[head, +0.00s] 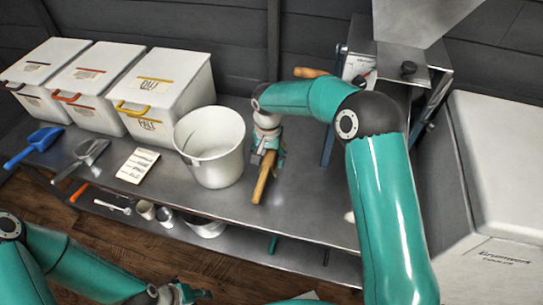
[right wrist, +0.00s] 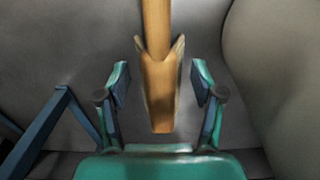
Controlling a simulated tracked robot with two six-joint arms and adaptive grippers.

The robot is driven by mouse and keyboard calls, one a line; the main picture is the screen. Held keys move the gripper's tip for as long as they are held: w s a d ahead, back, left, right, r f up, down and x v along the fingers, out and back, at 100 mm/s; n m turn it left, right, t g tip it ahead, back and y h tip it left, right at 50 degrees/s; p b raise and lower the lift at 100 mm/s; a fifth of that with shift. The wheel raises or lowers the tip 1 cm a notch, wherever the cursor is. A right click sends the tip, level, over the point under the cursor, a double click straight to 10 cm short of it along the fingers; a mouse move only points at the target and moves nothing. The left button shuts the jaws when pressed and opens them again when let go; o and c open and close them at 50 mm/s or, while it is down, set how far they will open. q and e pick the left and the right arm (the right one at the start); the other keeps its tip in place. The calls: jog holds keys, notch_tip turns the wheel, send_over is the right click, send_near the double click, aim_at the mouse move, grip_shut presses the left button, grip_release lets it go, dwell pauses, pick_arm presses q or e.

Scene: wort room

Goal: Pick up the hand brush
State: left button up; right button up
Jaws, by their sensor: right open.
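The hand brush, with a wooden handle (head: 263,180), lies on the steel bench just right of the white bucket. My right gripper (head: 267,156) is over its far end, which the gripper partly hides in the head view. In the right wrist view the brush (right wrist: 158,85) runs lengthwise between the two open fingers of my right gripper (right wrist: 161,82), with a gap on each side. Its narrow handle points up in that picture and its wider part is nearer the palm. My left gripper (head: 184,293) is low at the bottom edge, away from the bench; its jaws are too small to read.
The white bucket (head: 211,147) stands close left of the brush. White lidded bins (head: 165,90), a blue scoop (head: 35,146), a metal scoop (head: 82,158) and a card (head: 137,166) are farther left. A mill (head: 397,78) stands behind my right arm. Bare bench (head: 310,190) lies right of the brush.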

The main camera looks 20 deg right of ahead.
aim_at(268, 161)
jog(key=shift+f, duration=0.9)
grip_shut()
jog(key=shift+r, duration=0.2)
notch_tip(268, 161, up, 20)
jog(key=p, duration=0.3)
jog(key=shift+f, duration=0.15)
